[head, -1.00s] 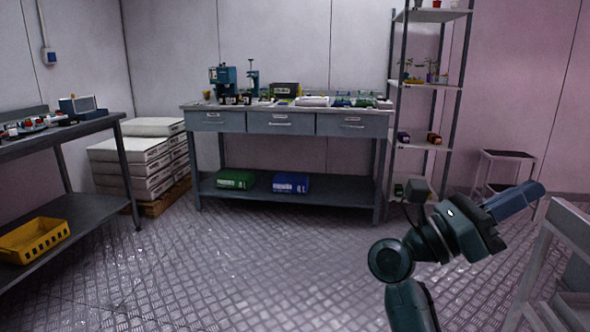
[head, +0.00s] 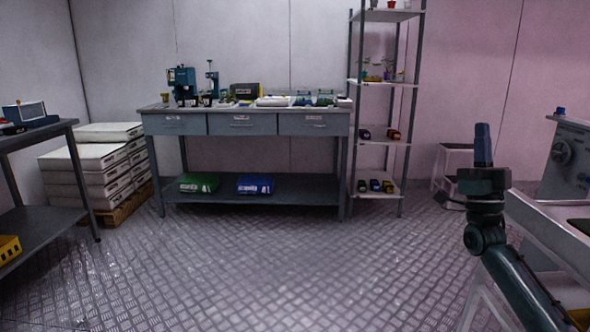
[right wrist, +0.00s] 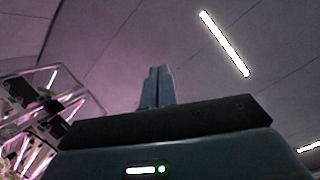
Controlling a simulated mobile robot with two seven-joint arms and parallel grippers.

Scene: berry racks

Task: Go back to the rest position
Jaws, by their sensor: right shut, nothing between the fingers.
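My right gripper (head: 482,128) is at the right of the head view, pointing straight up. Its fingers are together and empty, as the right wrist view also shows, with the closed fingers (right wrist: 157,86) against the ceiling. My right arm comes in from the lower right corner below it. My left gripper is not in the head view.
A workbench (head: 240,122) with three drawers stands at the back wall. A tall shelf rack (head: 382,142) stands to its right. A grey machine (head: 567,160) and a pale frame (head: 540,225) are close to my right arm. The floor (head: 270,265) ahead is clear.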

